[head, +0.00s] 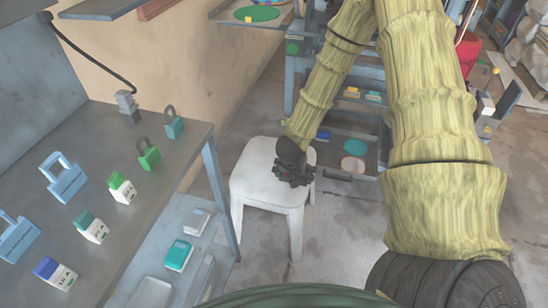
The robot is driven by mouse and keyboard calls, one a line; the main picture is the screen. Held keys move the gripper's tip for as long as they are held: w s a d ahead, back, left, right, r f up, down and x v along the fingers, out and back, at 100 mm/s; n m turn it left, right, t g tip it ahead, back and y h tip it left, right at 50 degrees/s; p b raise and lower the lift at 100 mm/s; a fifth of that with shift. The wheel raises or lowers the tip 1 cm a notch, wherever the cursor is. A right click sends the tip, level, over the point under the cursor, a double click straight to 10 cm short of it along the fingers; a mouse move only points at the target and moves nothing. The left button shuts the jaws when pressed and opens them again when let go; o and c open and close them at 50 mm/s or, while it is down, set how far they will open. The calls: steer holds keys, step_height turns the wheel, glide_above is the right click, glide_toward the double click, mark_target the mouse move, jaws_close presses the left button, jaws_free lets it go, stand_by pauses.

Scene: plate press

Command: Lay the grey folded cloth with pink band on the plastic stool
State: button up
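The white plastic stool (262,187) stands on the concrete floor in the middle of the head view, beside the grey workbench. My gripper (299,179) is dark and hangs over the right part of the stool seat, at the end of my yellow-covered arm. It hides that part of the seat. Whether it touches the seat, and whether its fingers are open, is too small and dark to tell. I cannot make out a grey folded cloth with a pink band. The visible part of the seat is bare.
The grey workbench (85,130) on the left carries several padlocks and small labelled blocks. Its lower shelf (185,235) holds a teal-topped box (178,255). A blue-grey rack (345,75) stands behind the stool. Open floor (335,250) lies right of the stool.

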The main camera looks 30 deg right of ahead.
steer(key=w, duration=0.4)
steer(key=w+d+f, duration=0.1)
steer(key=w, duration=0.4)
steer(key=w+d, duration=0.1)
steer(key=w, duration=0.4)
steer(key=shift+w+f, duration=0.15)
steer(key=shift+f, duration=0.05)
steer(key=shift+f+b, duration=0.7)
steer(key=shift+f, duration=1)
steer(key=shift+f, duration=0.1)
steer(key=o, duration=0.7)
